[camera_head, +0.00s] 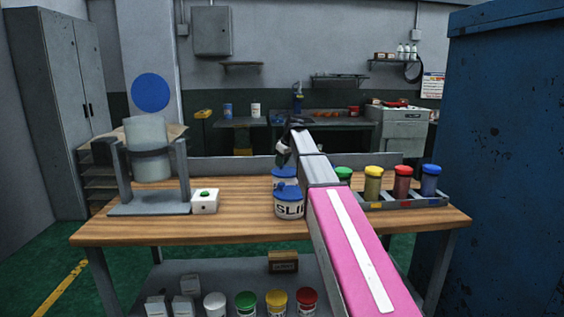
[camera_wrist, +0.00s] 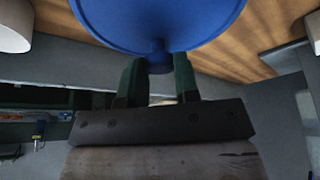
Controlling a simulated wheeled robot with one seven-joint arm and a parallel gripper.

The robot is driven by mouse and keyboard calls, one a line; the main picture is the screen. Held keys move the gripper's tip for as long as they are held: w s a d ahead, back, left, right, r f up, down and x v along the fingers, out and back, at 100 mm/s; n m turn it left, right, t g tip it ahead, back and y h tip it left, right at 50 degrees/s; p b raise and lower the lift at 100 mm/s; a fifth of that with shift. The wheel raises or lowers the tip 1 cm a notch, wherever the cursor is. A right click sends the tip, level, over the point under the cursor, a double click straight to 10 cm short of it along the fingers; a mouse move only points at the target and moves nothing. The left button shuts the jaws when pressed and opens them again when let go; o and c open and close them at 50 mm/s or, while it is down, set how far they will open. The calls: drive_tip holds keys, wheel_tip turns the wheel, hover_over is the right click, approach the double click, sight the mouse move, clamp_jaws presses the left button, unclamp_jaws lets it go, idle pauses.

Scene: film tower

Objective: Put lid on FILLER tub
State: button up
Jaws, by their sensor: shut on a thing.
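A blue lid (camera_wrist: 158,22) fills the top of the wrist view, with its knob (camera_wrist: 160,58) between my fingers. My gripper (camera_wrist: 160,78) is shut on that knob. In the head view my gripper (camera_head: 283,158) is over the back of the bench, directly above a blue top (camera_head: 285,173) behind the front tub. I cannot tell whether the held lid touches a tub there. The front white tub (camera_head: 289,209) reads "SLI…" and has a blue lid (camera_head: 288,191) with a knob. No FILLER label is readable; the rear tub is mostly hidden.
A rack of colored jars (camera_head: 402,198) stands right, partly behind my arm. Several lidded tubs (camera_head: 246,303) are on the lower shelf. The bench (camera_head: 130,230) is clear at front left.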

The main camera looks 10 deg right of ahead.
idle(0.8)
drive_tip(key=o, duration=1.5)
drive_tip(key=shift+c, duration=0.2)
drive_tip(key=shift+r, duration=3.45)
clamp_jaws()
drive_tip(key=shift+f, duration=3.1)
drive_tip(key=shift+r, duration=0.1)
